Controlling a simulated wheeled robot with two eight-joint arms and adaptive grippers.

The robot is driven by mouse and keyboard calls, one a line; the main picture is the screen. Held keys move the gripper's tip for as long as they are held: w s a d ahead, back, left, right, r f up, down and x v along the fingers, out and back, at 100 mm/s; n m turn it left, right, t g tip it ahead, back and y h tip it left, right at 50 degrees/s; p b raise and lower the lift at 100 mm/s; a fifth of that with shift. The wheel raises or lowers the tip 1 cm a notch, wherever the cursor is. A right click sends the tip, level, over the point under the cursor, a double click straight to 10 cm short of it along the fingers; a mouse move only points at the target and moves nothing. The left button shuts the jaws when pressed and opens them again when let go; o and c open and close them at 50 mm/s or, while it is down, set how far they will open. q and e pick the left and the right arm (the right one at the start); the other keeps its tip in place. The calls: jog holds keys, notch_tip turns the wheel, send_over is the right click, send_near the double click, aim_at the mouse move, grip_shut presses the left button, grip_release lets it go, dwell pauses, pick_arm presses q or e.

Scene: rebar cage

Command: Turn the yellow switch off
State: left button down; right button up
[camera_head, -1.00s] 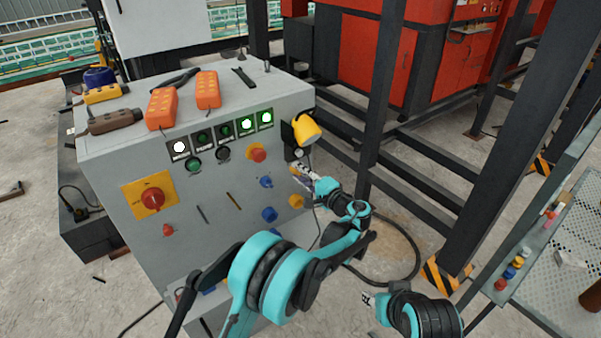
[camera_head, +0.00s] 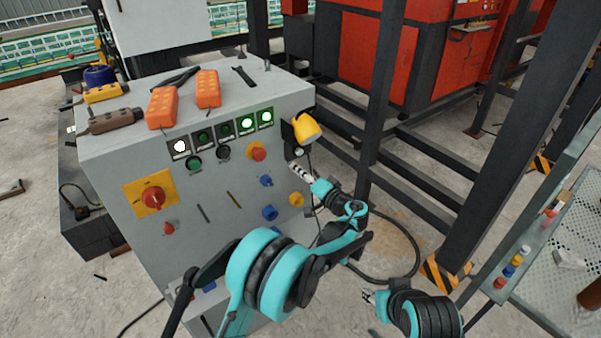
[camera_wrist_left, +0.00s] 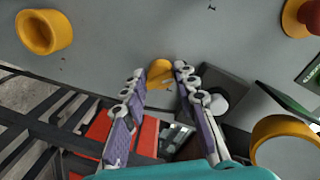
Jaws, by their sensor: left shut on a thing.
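The yellow switch (camera_wrist_left: 161,72) is on the right part of the grey control panel (camera_head: 225,200). In the left wrist view it sits between the fingertips of my left gripper (camera_wrist_left: 160,78), which is shut on it. In the head view this gripper (camera_head: 298,171) reaches the panel's right edge from below and hides the switch. My right gripper (camera_head: 368,297) is low in the head view, away from the panel; its fingers are too small to judge.
A yellow lamp-like part (camera_head: 305,128) juts out just above my left gripper. A yellow socket (camera_head: 296,200) is below it, and a red button on a yellow base (camera_head: 257,152) is to its left. Dark metal posts (camera_head: 380,100) stand to the right.

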dwell(0.3)
pick_arm(q)
jog(key=c, duration=1.2)
grip_release()
jog(key=v, duration=0.7)
jog(key=shift+s+d+r, duration=0.1)
jog(key=shift+s, duration=0.15)
